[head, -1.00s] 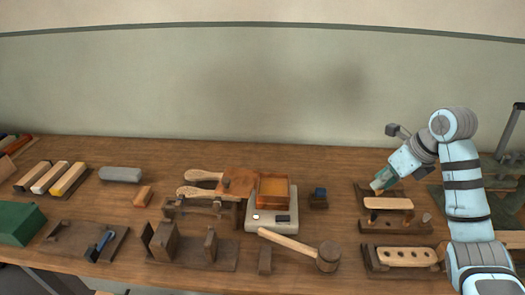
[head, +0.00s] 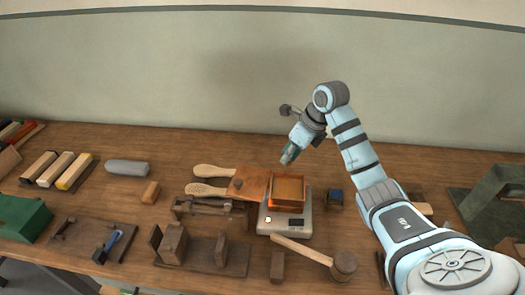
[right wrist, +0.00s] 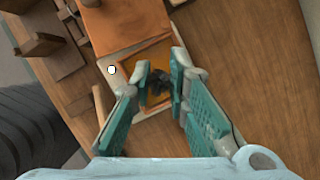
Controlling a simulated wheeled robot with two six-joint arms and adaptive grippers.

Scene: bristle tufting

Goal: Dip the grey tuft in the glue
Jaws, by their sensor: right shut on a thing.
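My right gripper (head: 288,157) is above and just behind the wooden glue box (head: 304,190), fingers pointing down. In the right wrist view, the gripper (right wrist: 160,78) is shut on a dark grey tuft (right wrist: 158,84) between its fingertips. The tuft is too small to make out in the head view. Amber glue (right wrist: 157,50) shows inside the box behind the tuft in the wrist view. The tuft appears over the glue; I cannot tell whether it touches it. The box stands on a pale scale (head: 285,229). My left gripper is not in view.
A brown board (head: 250,183) lies beside the box's left side, with wooden handles (head: 208,189) farther left. A mallet (head: 318,255) lies in front of the scale. My right arm covers part of the right bench.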

